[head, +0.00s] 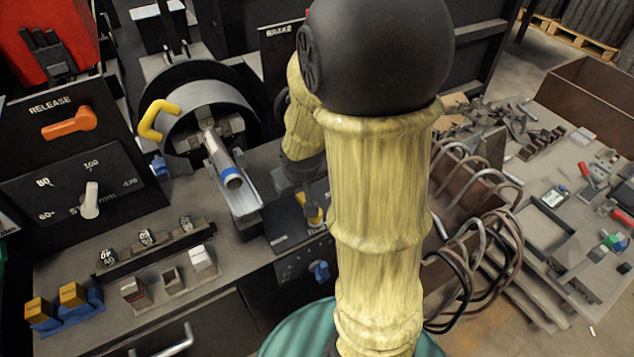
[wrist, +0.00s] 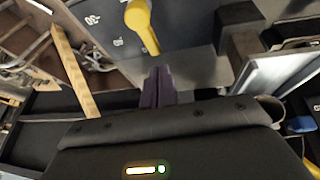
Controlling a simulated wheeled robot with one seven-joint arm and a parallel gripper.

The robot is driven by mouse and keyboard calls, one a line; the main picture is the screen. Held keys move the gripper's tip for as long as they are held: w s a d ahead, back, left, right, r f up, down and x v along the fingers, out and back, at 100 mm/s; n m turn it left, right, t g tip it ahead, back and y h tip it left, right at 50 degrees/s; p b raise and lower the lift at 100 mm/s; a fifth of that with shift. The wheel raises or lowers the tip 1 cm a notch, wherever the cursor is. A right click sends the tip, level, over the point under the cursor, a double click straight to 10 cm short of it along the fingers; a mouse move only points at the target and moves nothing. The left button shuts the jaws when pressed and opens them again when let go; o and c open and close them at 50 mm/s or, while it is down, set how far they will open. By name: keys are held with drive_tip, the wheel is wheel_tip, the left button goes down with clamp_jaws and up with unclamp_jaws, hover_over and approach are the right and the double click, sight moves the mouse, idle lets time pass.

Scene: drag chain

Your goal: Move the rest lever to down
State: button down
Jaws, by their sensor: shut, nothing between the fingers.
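A yellow lever (wrist: 143,27) with a round hub shows at the top of the wrist view, on a dark plate with white marks. I take it to be the rest lever; no readable name shows beside it. In the head view a yellow piece, probably the same lever (head: 313,214), shows beside my arm, partly hidden. Its handle slants down and slightly right in the wrist view. My gripper (wrist: 158,72) is shut and empty, its dark fingertips just below the handle's end in that picture. I cannot tell if they touch.
An orange release lever (head: 69,123) and a dial (head: 90,200) are on the left panel. A yellow hook (head: 158,119) stands by the round chuck (head: 210,123). A metal tube (head: 222,160) juts forward. Curved metal hoops (head: 480,225) are right of my arm.

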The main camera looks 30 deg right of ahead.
drive_tip(key=w+d+r+n+t+y+p, duration=0.1)
drive_tip(key=w+d+r+t+p, duration=0.15)
drive_tip(key=w+d+p, duration=0.75)
drive_tip(key=s+d+f+g+y+p, duration=0.1)
drive_tip(key=s+d+f+y+p, duration=0.1)
drive_tip(key=s+y, duration=0.1)
drive_tip(key=s+d+f+n+g+y+p, duration=0.1)
drive_tip(key=s+d+g+y+p, duration=0.1)
drive_tip(key=s, duration=0.4)
drive_tip(key=shift+s+d+f+n+y+p, duration=0.25)
drive_tip(key=shift+d+f+n+y+p, duration=0.1)
drive_tip(key=shift+d+y+p, duration=0.45)
drive_tip(key=shift+a+f, duration=0.1)
